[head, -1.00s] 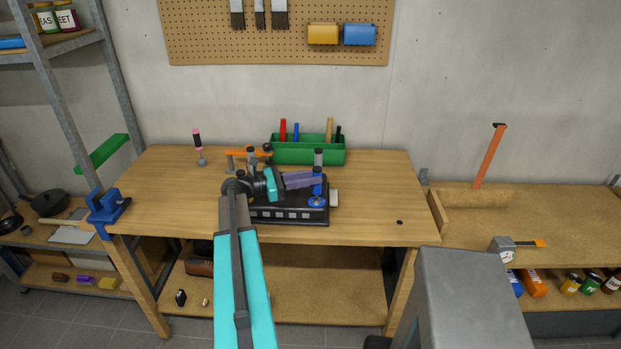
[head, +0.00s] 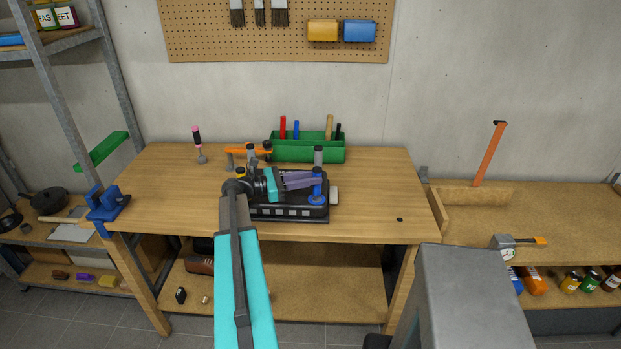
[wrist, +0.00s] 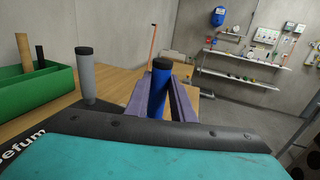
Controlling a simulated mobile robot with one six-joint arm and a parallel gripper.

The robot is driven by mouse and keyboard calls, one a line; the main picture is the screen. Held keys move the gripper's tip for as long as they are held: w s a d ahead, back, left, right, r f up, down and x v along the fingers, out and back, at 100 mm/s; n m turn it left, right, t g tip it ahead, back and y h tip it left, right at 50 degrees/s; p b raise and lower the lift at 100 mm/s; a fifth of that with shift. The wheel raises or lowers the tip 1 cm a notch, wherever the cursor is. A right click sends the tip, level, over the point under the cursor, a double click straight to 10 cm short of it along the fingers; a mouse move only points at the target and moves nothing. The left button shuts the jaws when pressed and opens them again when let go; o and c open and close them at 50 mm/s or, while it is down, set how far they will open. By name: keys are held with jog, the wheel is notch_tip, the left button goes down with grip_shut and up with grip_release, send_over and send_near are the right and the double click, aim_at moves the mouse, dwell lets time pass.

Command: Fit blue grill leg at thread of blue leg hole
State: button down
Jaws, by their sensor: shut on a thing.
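The blue grill leg (head: 317,182), a blue tube with a black cap, is upright between the purple fingers of my gripper (head: 300,180). In the wrist view the leg (wrist: 158,95) is clamped between both fingers (wrist: 160,88), its black end up. The black grill body (head: 288,213) lies on the workbench. The blue leg hole (head: 317,200) is a blue ring at its right, directly under the leg. The leg's lower end appears at or very close to the ring; I cannot tell whether its thread is engaged.
A grey leg (head: 318,157) stands behind the blue one; it shows at left in the wrist view (wrist: 87,80). A green tool box (head: 306,155) is at the back. The bench's right part is mostly clear.

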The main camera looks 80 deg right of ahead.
jog(key=shift+f, duration=0.45)
jog(key=c, duration=1.4)
grip_release()
jog(key=shift+c, duration=0.2)
jog(key=shift+w, duration=0.1)
